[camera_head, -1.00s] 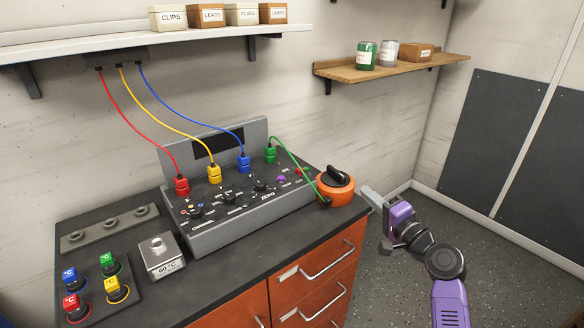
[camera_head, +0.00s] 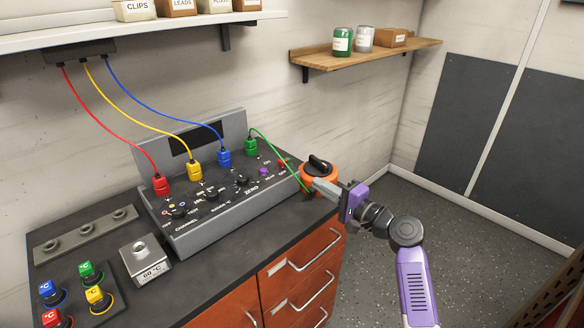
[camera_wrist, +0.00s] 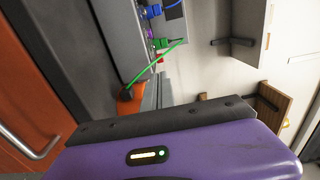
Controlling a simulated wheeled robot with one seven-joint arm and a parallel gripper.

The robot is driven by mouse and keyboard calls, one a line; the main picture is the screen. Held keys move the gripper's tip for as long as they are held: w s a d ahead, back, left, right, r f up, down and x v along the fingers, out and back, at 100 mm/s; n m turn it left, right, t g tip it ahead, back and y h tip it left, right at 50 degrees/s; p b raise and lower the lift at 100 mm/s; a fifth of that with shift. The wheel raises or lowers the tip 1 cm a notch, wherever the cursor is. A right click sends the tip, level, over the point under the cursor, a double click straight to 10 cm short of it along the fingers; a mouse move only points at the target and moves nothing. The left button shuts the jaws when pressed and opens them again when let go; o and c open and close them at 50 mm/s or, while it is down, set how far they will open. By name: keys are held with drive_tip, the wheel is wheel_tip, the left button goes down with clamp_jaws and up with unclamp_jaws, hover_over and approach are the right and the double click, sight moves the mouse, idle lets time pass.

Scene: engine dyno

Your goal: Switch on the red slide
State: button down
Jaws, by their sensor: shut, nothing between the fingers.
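The red slide (camera_head: 283,163) is a small red piece at the right end of the dark sloped control panel (camera_head: 207,226), beside a purple control (camera_head: 264,171). Its exact position is too small to read. In the wrist view a small red spot (camera_wrist: 160,60) shows just beyond the fingers. My gripper (camera_head: 316,184) is shut and empty, to the right of the panel's right end. Its fingers overlap the orange unit (camera_head: 308,175) in the head view; I cannot tell whether they touch it. The fingers also show in the wrist view (camera_wrist: 158,92).
A green lead (camera_head: 276,152) runs from the green plug (camera_head: 251,146) past the panel's right end to the orange unit. Red, yellow and blue leads hang from the upper shelf. A wooden shelf (camera_head: 375,58) hangs on the back wall.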

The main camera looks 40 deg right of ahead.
sight(284, 163)
drive_tip(key=w, duration=0.5)
drive_tip(key=w+p, duration=0.1)
drive_tip(key=w, duration=0.5)
drive_tip(key=shift+w+a, duration=0.2)
drive_tip(key=shift+w, duration=0.1)
drive_tip(key=w+b, duration=0.2)
drive_tip(key=w, duration=0.1)
drive_tip(key=shift+w+f, duration=0.1)
drive_tip(key=shift+w, duration=0.2)
drive_tip(key=shift+a+r, duration=0.1)
drive_tip(key=shift+r, duration=0.15)
